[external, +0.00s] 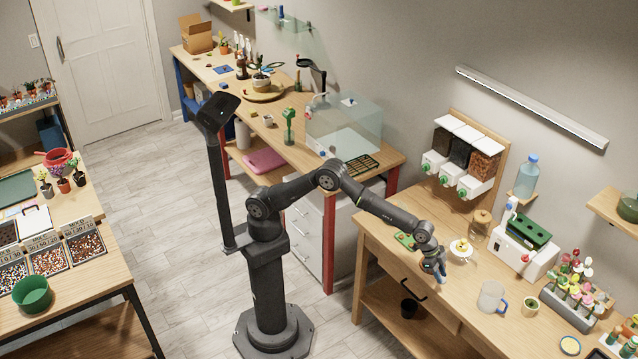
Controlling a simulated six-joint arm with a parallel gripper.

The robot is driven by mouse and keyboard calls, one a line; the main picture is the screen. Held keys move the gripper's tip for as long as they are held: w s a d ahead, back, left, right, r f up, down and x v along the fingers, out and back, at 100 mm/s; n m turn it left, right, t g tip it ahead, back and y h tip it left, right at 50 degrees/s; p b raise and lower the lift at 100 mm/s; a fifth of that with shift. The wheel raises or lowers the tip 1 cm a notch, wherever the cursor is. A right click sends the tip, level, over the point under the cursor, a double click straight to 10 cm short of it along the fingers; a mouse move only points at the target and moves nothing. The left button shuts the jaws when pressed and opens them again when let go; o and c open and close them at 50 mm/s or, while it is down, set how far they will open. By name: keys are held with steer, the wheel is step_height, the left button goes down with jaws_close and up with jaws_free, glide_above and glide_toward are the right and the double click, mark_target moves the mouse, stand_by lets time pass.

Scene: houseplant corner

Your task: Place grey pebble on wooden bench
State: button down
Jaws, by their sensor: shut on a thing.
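My gripper (438,272) hangs low over the left part of the wooden bench (459,300) at the right, fingers pointing down. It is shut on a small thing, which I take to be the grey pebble. The fingers largely hide it, and its outline is too small to make out. I cannot tell whether it touches the bench top. No other grey pebble can be made out clearly on the benches.
A small white bowl (460,252) and a green item (405,240) are near my gripper. Bare wood lies in front of the mug.

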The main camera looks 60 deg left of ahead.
steer(key=w+f, duration=0.2)
steer(key=w, duration=0.1)
steer(key=w+f, duration=0.1)
steer(key=w, duration=0.1)
steer(key=shift+w+a+f, duration=0.1)
steer(key=shift+f, duration=1.9)
steer(key=c, duration=1.1)
jaws_free()
steer(key=v, duration=1.2)
steer(key=shift+f, duration=0.1)
